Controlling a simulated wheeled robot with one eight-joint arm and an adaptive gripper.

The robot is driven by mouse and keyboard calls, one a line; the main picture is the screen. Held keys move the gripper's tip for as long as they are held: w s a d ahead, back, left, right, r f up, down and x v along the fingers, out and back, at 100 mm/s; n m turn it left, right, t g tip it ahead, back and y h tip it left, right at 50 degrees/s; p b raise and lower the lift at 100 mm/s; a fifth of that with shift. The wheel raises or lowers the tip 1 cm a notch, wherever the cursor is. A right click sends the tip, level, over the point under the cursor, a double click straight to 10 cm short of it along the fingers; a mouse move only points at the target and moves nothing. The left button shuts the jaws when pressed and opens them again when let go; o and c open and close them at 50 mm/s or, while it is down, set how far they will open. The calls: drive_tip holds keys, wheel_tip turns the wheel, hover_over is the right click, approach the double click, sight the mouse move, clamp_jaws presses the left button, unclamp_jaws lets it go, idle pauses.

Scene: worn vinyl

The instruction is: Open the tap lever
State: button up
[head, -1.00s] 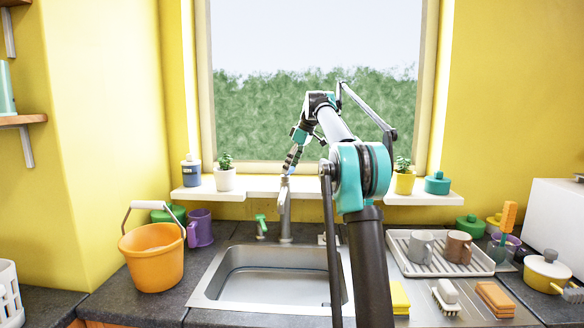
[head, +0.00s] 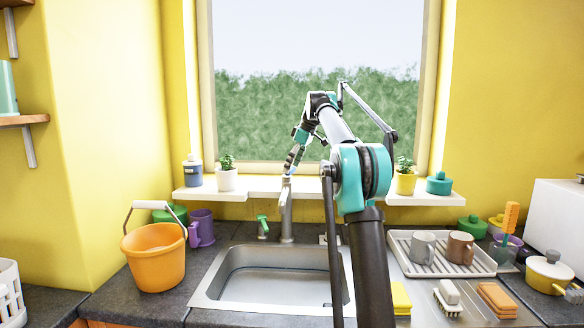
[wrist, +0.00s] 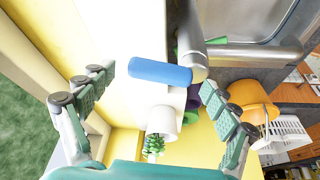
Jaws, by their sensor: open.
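The metal tap (head: 286,212) stands behind the sink, and its top shows in the wrist view (wrist: 198,66). A blue lever (wrist: 160,72) reaches from the tap's top to the left in the wrist view. In the head view only a small bit of blue shows at the tap's top. My gripper (head: 294,160) is open just above the tap, pointing down. In the wrist view the lever lies in the gap between the two fingers (wrist: 157,80), with no clear contact; its depth relative to the fingertips is hard to tell.
A potted plant (head: 227,178) and a blue bottle (head: 193,171) stand on the white sill (head: 205,191) left of the tap. A small green-topped fitting (head: 262,226) stands beside the tap. An orange bucket (head: 155,262) and purple mug (head: 202,228) are further left. The sink basin (head: 270,285) is empty.

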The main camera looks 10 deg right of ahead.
drive_tip(key=v, duration=0.7)
drive_tip(key=shift+r, duration=0.2)
drive_tip(key=shift+s+d, duration=0.1)
